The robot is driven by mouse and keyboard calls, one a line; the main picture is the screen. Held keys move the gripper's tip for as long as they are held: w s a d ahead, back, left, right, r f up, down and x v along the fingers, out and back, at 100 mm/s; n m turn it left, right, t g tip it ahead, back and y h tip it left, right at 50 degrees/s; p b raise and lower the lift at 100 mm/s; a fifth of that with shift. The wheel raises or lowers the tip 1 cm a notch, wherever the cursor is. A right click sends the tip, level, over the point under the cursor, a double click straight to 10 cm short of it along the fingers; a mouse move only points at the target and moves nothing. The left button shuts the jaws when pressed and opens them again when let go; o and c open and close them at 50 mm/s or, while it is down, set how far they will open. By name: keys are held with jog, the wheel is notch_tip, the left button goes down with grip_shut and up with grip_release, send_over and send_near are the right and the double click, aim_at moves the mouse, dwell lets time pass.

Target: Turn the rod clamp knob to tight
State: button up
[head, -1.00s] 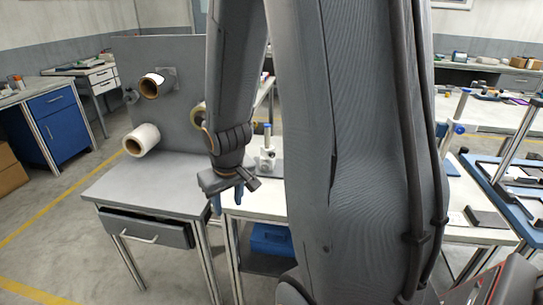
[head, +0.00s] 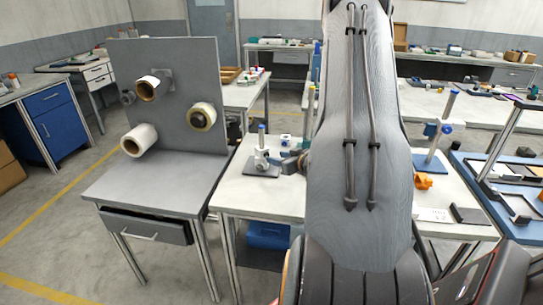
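A small stand (head: 261,167) with a grey base, a pale clamp body and a blue-topped upright post is on the white table, left of my arm. A second stand (head: 430,160) with a taller rod, a blue base and a blue and white clamp (head: 437,129) is on the table right of my arm. I cannot tell which clamp has the task's knob or how it is turned. A dark part of my gripper or wrist (head: 292,163) shows at my arm's left edge, close to the small stand in the picture. Its fingers are not clear.
A grey panel (head: 176,72) with several tape-like rolls stands on the grey desk (head: 150,187) at left. An orange part (head: 423,181) and a dark block (head: 470,214) are on the table at right. My arm hides the middle.

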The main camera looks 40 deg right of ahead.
aim_at(268, 155)
jog(key=shift+p+x, duration=0.65)
jog(key=shift+x, duration=2.1)
grip_shut()
jog(key=shift+m, duration=0.3)
jog(key=shift+d+m+y+p, duration=0.15)
jog(key=shift+m+y+p, duration=0.25)
jog(key=shift+m+y, duration=0.25)
jog(key=shift+d+f+m+y, duration=0.1)
jog(key=shift+m+y, duration=0.65)
jog(key=shift+m, duration=0.3)
grip_release()
